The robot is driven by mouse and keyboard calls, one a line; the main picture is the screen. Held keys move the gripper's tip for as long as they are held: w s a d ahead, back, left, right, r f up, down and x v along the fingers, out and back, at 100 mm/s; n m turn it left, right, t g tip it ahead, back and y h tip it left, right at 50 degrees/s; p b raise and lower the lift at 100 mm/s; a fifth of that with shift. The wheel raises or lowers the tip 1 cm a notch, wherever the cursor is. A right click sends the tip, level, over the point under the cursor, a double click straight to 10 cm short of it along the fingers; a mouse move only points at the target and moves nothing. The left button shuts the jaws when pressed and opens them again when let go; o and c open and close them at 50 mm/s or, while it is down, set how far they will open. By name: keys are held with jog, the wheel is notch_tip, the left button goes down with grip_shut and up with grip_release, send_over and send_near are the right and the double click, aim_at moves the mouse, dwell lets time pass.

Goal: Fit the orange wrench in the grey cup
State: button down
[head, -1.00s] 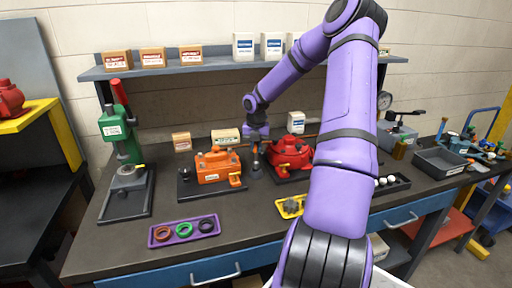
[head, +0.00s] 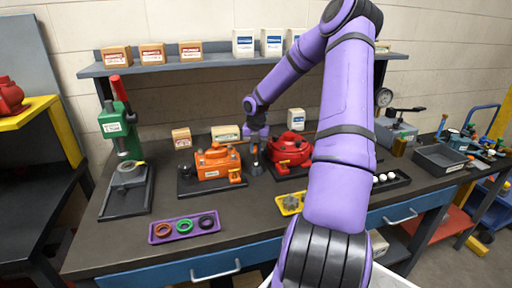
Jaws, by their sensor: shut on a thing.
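My gripper (head: 256,139) is at the back middle of the bench, between the orange motor (head: 212,166) and the red motor (head: 289,150). It is small in the head view and its fingers are hard to make out. It is shut on a thin orange bar, which looks like the orange wrench (head: 238,142). The bar lies roughly level across the gripper, above the bench. A small grey upright thing (head: 255,160) stands just under the gripper. It may be the grey cup; I cannot tell whether the wrench touches it.
A green press (head: 119,130) stands at left. A purple tray (head: 157,236) with rings lies in front. A yellow tray (head: 283,207) is partly hidden by my arm. A dark grey bin (head: 440,160) is at right. A shelf (head: 215,64) with boxes runs above.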

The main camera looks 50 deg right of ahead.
jog(key=shift+f, duration=0.85)
jog(key=c, duration=1)
grip_release()
jog(key=shift+r, duration=3)
notch_tip(320, 180, up, 11)
jog(key=shift+f, duration=0.1)
